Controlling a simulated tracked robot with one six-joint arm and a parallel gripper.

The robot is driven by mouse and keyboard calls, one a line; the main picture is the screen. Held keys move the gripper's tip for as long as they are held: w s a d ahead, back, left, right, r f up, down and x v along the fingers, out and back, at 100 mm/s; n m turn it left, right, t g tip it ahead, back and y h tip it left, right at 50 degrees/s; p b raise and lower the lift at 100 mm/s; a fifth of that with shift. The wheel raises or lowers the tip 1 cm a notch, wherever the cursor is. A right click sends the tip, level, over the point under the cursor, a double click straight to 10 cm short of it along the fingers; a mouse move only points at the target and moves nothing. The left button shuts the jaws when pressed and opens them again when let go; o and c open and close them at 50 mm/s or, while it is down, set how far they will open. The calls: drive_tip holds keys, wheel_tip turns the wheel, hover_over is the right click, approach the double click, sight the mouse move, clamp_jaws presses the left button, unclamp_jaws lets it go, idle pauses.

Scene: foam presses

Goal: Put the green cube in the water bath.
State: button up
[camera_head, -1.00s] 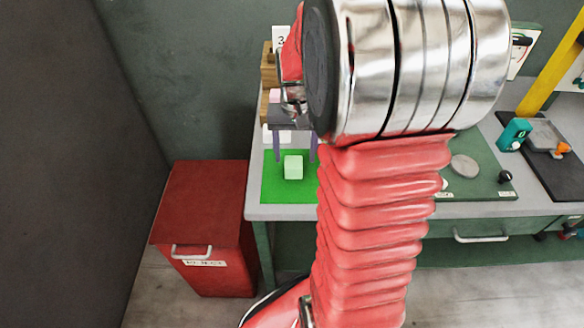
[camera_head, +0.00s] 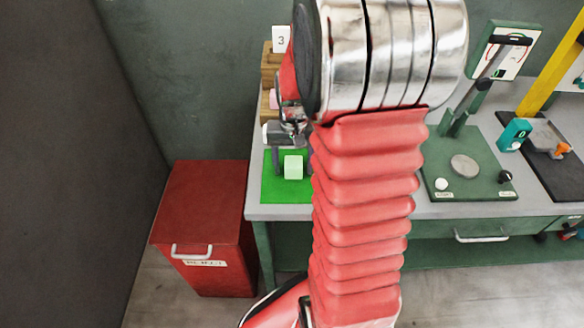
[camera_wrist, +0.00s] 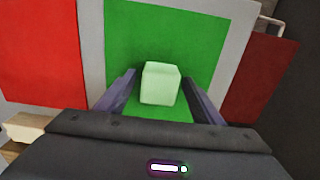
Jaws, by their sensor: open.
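The pale green cube (camera_head: 293,166) rests on a bright green mat (camera_head: 286,192) at the left end of the bench. In the wrist view the cube (camera_wrist: 160,83) lies between and slightly beyond the two fingers of my gripper (camera_wrist: 161,90). My gripper (camera_head: 293,165) is open, with its fingers pointing down around the cube's sides. I cannot tell whether either finger touches the cube. My arm hides part of the bench to the right of the mat. I cannot make out a water bath in these frames.
A red bin (camera_head: 203,225) stands on the floor left of the bench. Wooden blocks with a "3" card (camera_head: 281,39) stand behind the mat. A green press (camera_head: 467,168) and a teal device (camera_head: 514,134) are on the right. A red surface (camera_wrist: 42,50) lies beside the mat.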

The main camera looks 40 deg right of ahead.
sight(293, 161)
idle(0.4)
drive_tip(key=c, duration=1.2)
wheel_tip(293, 161, up, 10)
drive_tip(key=shift+r, duration=0.1)
idle(0.5)
